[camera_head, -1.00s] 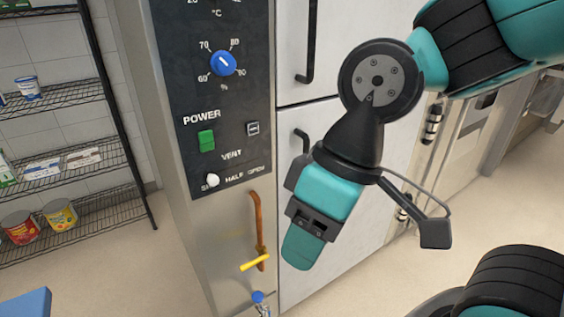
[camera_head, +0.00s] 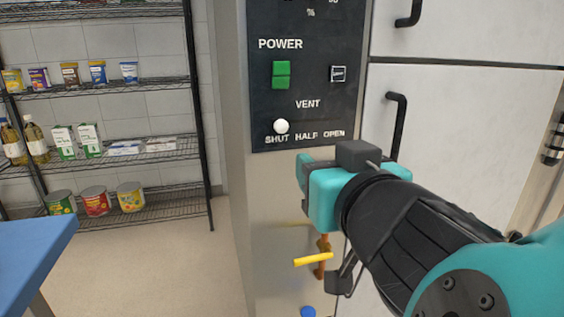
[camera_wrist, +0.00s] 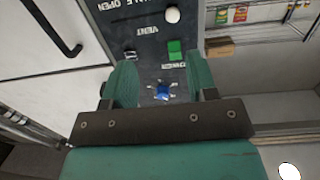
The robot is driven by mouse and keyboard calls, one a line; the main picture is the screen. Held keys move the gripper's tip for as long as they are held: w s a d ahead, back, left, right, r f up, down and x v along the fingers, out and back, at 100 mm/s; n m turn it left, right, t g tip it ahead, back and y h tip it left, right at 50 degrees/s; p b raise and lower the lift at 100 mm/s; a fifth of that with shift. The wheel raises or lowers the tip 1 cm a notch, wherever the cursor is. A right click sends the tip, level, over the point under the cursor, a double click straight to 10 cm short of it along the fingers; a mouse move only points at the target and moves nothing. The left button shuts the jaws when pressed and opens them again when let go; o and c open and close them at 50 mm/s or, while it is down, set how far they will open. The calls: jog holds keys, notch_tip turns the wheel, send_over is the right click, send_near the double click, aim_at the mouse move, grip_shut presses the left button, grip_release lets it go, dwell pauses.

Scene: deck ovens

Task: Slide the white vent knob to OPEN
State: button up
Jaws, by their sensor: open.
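The white vent knob (camera_head: 281,126) is at the left end of the VENT slider, just above the word SHUT on the dark control panel (camera_head: 345,100). The words HALF and OPEN are to its right. The knob also shows in the wrist view (camera_wrist: 172,14), upside down near the top edge. My gripper (camera_head: 301,172) is below the panel's lower edge, a little right of and below the knob, and does not touch it. In the wrist view my gripper (camera_wrist: 161,85) has its two teal fingers apart with nothing between them.
A green power switch (camera_head: 281,75) and a small black switch (camera_head: 338,74) sit above the slider. A yellow-handled valve (camera_head: 313,260) is below the panel. A door handle (camera_head: 397,125) stands out at right. Wire shelves with groceries and a blue tabletop (camera_head: 35,250) are at left.

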aim_at(283, 128)
jog(key=shift+t+y, duration=0.4)
jog(key=p+x, duration=0.2)
jog(key=x, duration=0.3)
jog(key=p+x, duration=0.3)
jog(key=x, duration=0.3)
jog(key=a+p+x, duration=0.1)
jog(key=p+x, duration=0.1)
jog(key=x, duration=0.4)
jog(key=shift+s+a+r+p, duration=0.1)
jog(key=shift+s+r+p, duration=0.05)
jog(key=shift+r+p, duration=0.15)
grip_shut()
